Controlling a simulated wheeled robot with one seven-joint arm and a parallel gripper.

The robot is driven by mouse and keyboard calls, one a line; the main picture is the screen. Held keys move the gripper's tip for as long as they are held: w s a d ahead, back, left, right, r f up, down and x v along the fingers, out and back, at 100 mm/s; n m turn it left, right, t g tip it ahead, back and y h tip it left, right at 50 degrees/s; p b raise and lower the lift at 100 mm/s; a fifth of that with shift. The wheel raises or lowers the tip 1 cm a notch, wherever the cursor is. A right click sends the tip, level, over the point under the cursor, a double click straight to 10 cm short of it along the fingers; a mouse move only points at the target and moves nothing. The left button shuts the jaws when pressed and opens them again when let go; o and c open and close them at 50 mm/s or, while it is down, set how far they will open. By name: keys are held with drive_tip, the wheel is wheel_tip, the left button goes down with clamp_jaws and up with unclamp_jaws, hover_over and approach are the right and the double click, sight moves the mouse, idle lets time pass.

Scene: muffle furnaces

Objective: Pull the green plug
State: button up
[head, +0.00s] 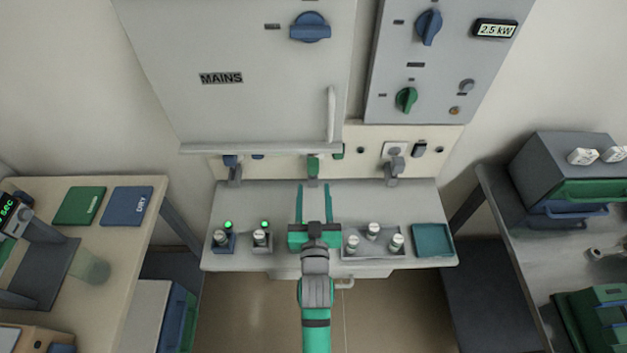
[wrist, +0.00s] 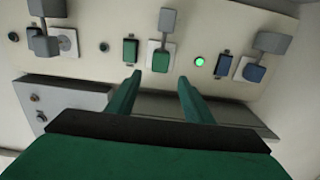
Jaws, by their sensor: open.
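The green plug (head: 313,166) sits in a socket in the cream wall strip below the large grey cabinet. In the wrist view the green plug (wrist: 161,61) shows against a white socket plate, with a grey block on it. My gripper (head: 314,188) is open and empty, with its two green fingers spread and pointing at the strip. In the wrist view the fingertips of my gripper (wrist: 160,77) lie to either side of the plug's line. The plug appears beyond the tips; I cannot tell the exact gap.
A green switch (wrist: 130,51) is close beside the green plug. A lit green lamp (wrist: 199,61) is on its other side. Small jars (head: 373,231) stand on the bench below.

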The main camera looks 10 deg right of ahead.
drive_tip(key=s, duration=0.3)
drive_tip(key=shift+a, duration=0.1)
drive_tip(key=shift+s, duration=0.1)
idle(0.3)
drive_tip(key=s+a+f+g, duration=0.1)
drive_tip(key=s+a, duration=0.1)
drive_tip(key=s, duration=1.4)
drive_tip(key=s+a+f+n+g+y, duration=0.1)
drive_tip(key=s+a+f, duration=0.1)
drive_tip(key=s, duration=1.5)
drive_tip(key=shift+a+g+y, duration=0.25)
drive_tip(key=shift+g+y, duration=0.05)
drive_tip(key=shift+s, duration=0.1)
